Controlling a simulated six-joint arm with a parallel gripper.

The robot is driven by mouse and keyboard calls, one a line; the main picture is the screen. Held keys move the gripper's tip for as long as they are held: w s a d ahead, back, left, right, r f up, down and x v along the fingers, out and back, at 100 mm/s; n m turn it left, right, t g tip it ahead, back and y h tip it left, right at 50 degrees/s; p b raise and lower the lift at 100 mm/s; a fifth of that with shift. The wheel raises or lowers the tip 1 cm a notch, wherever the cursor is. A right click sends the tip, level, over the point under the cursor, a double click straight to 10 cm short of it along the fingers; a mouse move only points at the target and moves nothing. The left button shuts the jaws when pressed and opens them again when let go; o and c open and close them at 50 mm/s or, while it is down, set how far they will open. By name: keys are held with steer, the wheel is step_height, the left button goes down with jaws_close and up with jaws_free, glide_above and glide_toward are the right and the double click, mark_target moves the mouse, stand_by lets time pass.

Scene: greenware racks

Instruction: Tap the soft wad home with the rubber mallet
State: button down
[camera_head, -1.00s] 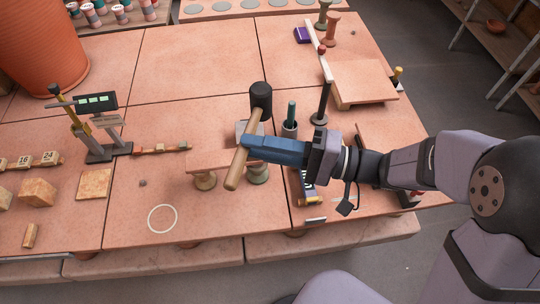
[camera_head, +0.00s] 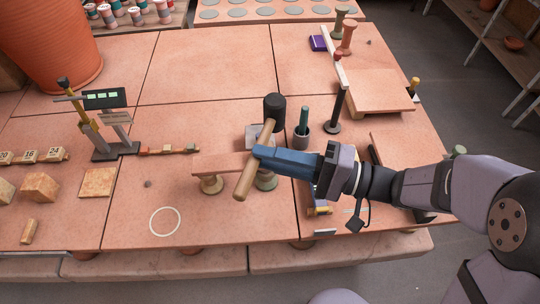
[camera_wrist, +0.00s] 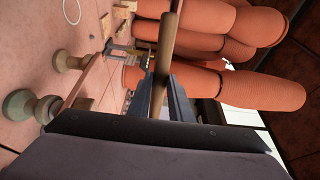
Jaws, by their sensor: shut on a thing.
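The rubber mallet has a black head (camera_head: 274,106) and a wooden handle (camera_head: 244,182). My gripper (camera_head: 261,153) is shut on the handle, which crosses the fingers in the wrist view (camera_wrist: 165,52). The head points to the back of the table, and the handle end to the front. Below and behind the handle, a clay shelf strip (camera_head: 218,165) rests on a brown prop (camera_head: 210,185) and a green prop (camera_head: 265,181). Both props also show in the wrist view. I cannot make out the soft wad for certain; the gripper and mallet hide part of the strip's right end.
A dark cup (camera_head: 302,138) with a green-handled tool and a black post (camera_head: 336,110) stand right of the mallet. A stand with a green display (camera_head: 104,98) is farther left. The front middle is clear.

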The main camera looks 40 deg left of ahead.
step_height(320, 180, down, 7)
steer(key=b, duration=0.7)
steer(key=shift+f, duration=0.2)
steer(key=shift+r, duration=0.15)
